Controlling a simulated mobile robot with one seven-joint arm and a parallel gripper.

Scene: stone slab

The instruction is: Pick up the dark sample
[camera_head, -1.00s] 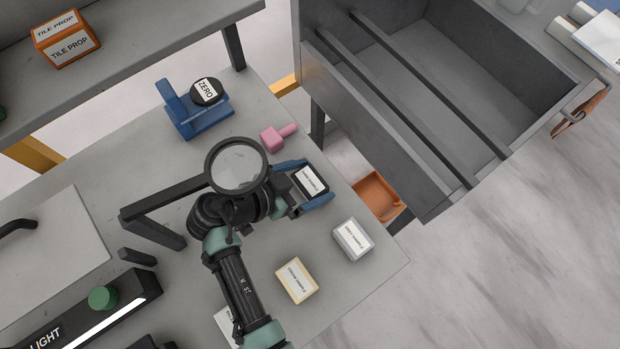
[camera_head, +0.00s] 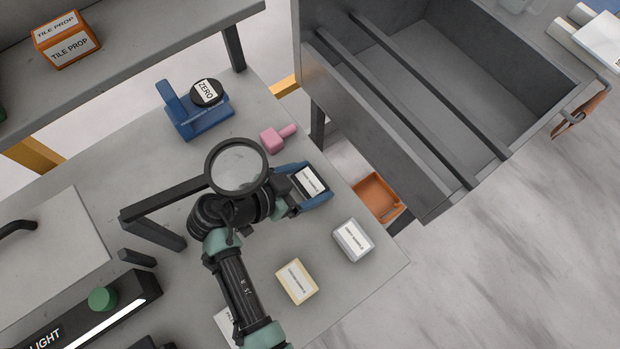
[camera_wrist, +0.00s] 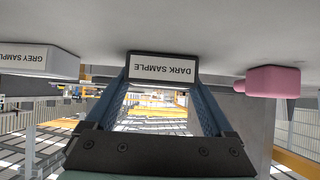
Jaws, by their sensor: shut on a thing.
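The dark sample (camera_head: 310,181) is a black block with a white label, near the right edge of the slab in the head view. In the wrist view its label reads DARK SAMPLE (camera_wrist: 162,68). My gripper (camera_head: 306,184) has its blue fingers on both sides of the block and is shut on it. In the wrist view the two fingers (camera_wrist: 163,84) reach to the block's left and right sides. I cannot tell any gap between the block and the slab.
The grey sample (camera_head: 353,240) and a cream sample (camera_head: 297,281) lie nearby on the slab. A pink object (camera_head: 277,138) and a blue stand (camera_head: 196,117) are behind. A magnifier (camera_head: 237,167) stands over my wrist. An open grey drawer (camera_head: 385,130) is beyond the slab edge.

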